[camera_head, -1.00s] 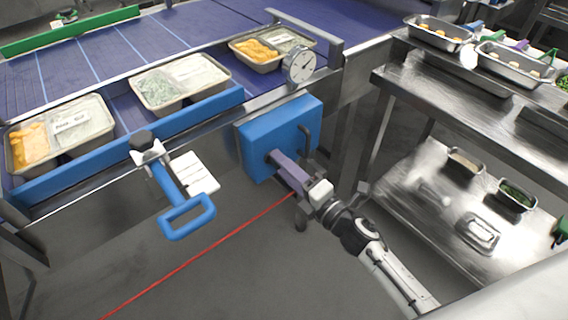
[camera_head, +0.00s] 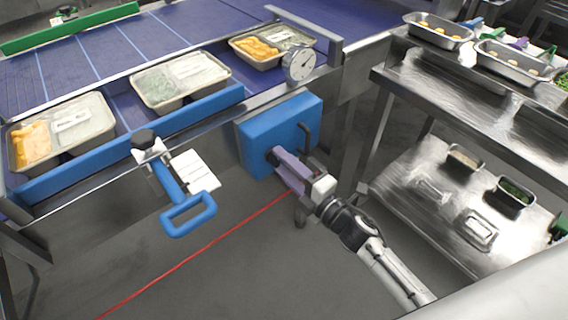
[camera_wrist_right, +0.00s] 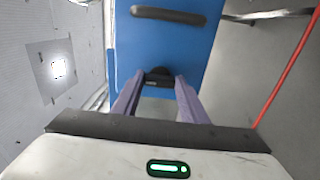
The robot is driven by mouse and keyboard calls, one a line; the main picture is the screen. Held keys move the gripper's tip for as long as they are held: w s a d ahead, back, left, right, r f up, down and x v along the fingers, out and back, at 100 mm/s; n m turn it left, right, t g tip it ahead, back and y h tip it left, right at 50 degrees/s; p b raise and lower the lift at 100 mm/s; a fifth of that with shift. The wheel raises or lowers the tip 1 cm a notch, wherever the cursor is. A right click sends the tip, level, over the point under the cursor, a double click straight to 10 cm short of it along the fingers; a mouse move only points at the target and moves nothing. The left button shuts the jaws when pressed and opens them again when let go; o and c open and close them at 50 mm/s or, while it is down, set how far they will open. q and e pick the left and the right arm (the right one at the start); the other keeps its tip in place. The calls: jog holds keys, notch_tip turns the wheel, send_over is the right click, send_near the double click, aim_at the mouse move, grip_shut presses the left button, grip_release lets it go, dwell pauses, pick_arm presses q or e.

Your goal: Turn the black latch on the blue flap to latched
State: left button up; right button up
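The blue flap (camera_head: 300,112) is a box-like panel hanging below the conveyor's side. It also fills the upper middle of the right wrist view (camera_wrist_right: 190,45). The small black latch (camera_wrist_right: 158,77) lies crosswise between the purple fingertips in that view. In the head view the fingertips mostly hide it. My right gripper (camera_head: 275,157) points at the flap's lower left part. Its fingers (camera_wrist_right: 160,85) are apart, their tips on either side of the latch; whether they touch it I cannot tell. My left gripper is out of view.
A black bar handle (camera_wrist_right: 168,15) sits on the flap. A blue-handled tool (camera_head: 185,205) hangs to the left. A round dial (camera_head: 299,65) and filled trays (camera_head: 180,82) are above. A steel shelf unit (camera_head: 420,205) stands to the right. The floor below is clear.

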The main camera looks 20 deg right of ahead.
jog(key=o, duration=0.4)
jog(key=shift+s, duration=0.1)
jog(key=v, duration=1)
jog(key=s+a+f+m+g+h, duration=0.3)
jog(key=s+f+m+g, duration=0.5)
jog(key=s+f+m, duration=0.7)
jog(key=a+m, duration=0.1)
jog(key=m, duration=0.3)
jog(key=shift+s+a+f+m+h, duration=0.15)
jog(key=shift+s+f+m+h, duration=0.1)
jog(key=shift+f+m+h, duration=0.1)
